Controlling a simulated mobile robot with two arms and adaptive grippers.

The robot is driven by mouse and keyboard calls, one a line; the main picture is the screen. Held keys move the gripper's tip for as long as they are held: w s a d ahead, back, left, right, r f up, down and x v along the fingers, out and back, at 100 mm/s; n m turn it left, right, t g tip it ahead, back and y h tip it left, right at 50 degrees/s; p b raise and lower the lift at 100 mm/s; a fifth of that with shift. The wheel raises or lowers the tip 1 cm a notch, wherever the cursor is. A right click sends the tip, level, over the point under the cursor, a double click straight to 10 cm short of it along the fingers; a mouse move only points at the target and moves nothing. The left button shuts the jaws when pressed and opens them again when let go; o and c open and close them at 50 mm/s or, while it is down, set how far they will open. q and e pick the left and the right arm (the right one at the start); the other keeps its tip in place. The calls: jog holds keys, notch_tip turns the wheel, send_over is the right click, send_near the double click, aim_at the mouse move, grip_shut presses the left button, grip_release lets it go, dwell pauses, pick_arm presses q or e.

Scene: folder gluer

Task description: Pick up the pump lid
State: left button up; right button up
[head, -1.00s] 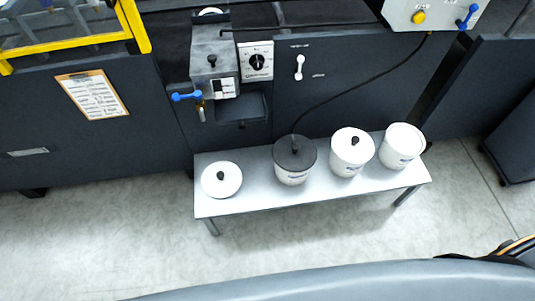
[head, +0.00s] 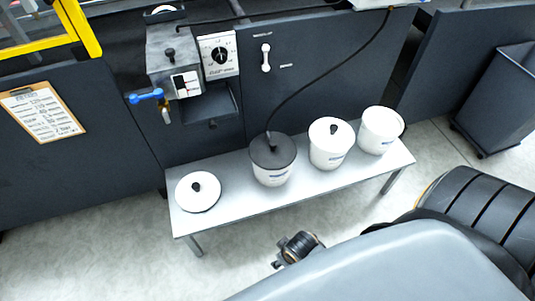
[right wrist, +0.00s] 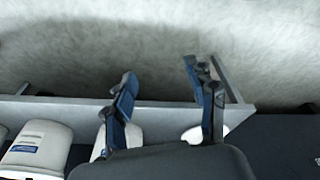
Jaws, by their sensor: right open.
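The pump lid (head: 272,150) is dark grey and sits on a white bucket (head: 272,177), with a black hose rising from its top. This bucket stands on a grey bench (head: 230,208). In the head view my right gripper (head: 279,261) is in front of the bench, apart from the lid and partly hidden by my arm. In the right wrist view its two blue-and-dark fingers (right wrist: 160,76) are spread with nothing between the tips. The bench edge and white buckets show beyond them, but I cannot clearly make out the pump lid there. My left gripper is in neither view.
A loose white lid (head: 198,190) with a black knob lies at the bench's left end. A knob-lidded white bucket (head: 330,148) and another white bucket (head: 378,133) stand to the right. The machine's dark panel (head: 290,75) is behind; a blue-handled valve (head: 148,96) juts out.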

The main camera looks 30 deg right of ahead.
jog(key=w+a+r+t+y+b, duration=0.1)
jog(key=w+a+r+b, duration=0.2)
jog(key=w+r+b, duration=0.65)
jog(key=m+h+p, duration=0.3)
jog(key=m+h, duration=0.1)
jog(key=m, duration=0.5)
send_near(273, 143)
pick_arm(q)
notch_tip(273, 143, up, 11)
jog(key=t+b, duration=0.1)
jog(key=b, duration=0.2)
pick_arm(e)
jog(key=x, duration=0.5)
jog(key=shift+d+f, duration=0.15)
jog(key=b+x, duration=0.1)
jog(key=x, duration=0.2)
jog(key=shift+f+b, duration=0.1)
jog(key=shift+b, duration=0.3)
jog(key=shift+x, duration=0.9)
jog(key=shift+w+f, duration=0.1)
jog(key=shift+w, duration=0.1)
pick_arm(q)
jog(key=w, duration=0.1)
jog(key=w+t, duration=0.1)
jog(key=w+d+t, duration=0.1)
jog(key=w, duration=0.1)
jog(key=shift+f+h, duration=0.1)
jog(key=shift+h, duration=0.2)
pick_arm(e)
jog(key=shift+c, duration=0.2)
